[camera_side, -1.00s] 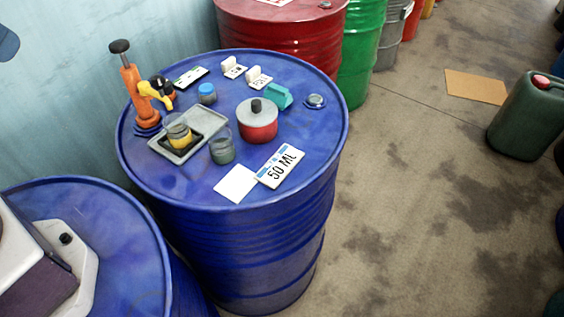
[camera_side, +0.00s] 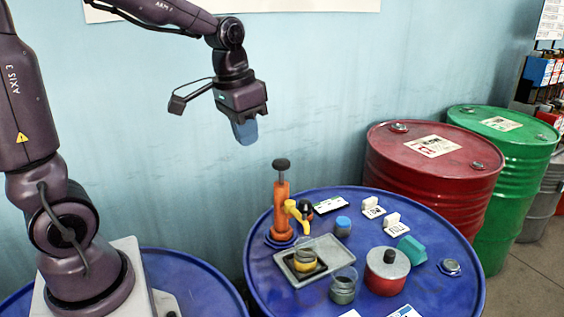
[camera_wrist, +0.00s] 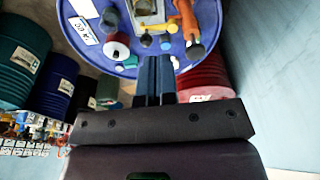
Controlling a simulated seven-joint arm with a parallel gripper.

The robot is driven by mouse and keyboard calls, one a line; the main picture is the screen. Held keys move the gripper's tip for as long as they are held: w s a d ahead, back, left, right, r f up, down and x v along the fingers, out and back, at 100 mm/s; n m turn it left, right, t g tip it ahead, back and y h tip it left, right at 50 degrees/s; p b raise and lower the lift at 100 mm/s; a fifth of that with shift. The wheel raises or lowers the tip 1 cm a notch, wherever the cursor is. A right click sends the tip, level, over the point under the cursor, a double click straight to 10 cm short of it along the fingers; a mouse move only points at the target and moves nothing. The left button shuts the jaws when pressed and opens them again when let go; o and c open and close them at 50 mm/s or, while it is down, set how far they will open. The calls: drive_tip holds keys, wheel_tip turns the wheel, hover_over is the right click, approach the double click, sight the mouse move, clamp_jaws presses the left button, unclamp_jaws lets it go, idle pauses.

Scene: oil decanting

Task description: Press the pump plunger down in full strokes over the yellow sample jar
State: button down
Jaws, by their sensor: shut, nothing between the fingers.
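The orange pump (camera_side: 281,212) stands upright on the blue drum, its black plunger knob (camera_side: 281,164) raised with bare rod showing below it. Its yellow spout (camera_side: 298,212) points toward the tray. The sample jar with yellow contents (camera_side: 304,262) stands on the grey tray (camera_side: 332,246) near the spout. My gripper (camera_side: 245,134) is shut and empty, pointing down, above and left of the knob in the side view and apart from it. In the wrist view my closed blue fingers (camera_wrist: 155,78) point toward the drum, and the pump (camera_wrist: 186,18) is beyond them.
A dark glass jar (camera_side: 343,286), a red pot with grey lid (camera_side: 387,271), a blue-capped jar (camera_side: 343,226), a teal block (camera_side: 411,250) and small cards share the drum top (camera_side: 456,292). A red drum (camera_side: 430,180) stands behind. The wall is close behind the pump.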

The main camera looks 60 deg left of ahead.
sight(279, 161)
drive_tip(key=w+a+m, duration=0.1)
drive_tip(key=w+a, duration=0.1)
drive_tip(key=w, duration=0.1)
drive_tip(key=w+a+f+m, duration=0.1)
drive_tip(key=w+a+m, duration=0.1)
drive_tip(key=w+a, duration=0.1)
drive_tip(key=w+a+m, duration=0.1)
drive_tip(key=w+a, duration=0.1)
drive_tip(key=w, duration=0.1)
drive_tip(key=shift+w+a+f+m+g+h, duration=0.2)
drive_tip(key=shift+w+f+m+g+h, duration=0.1)
drive_tip(key=shift+f+m+g, duration=0.1)
drive_tip(key=shift+s+m, duration=0.15)
drive_tip(key=shift+m, duration=0.25)
drive_tip(key=shift+w+d+f, duration=0.1)
drive_tip(key=shift+w+f, duration=0.05)
drive_tip(key=shift+f, duration=1.65)
drive_tip(key=shift+w+d+f, duration=0.1)
drive_tip(key=shift+w+f, duration=0.05)
drive_tip(key=shift+f, duration=1.6)
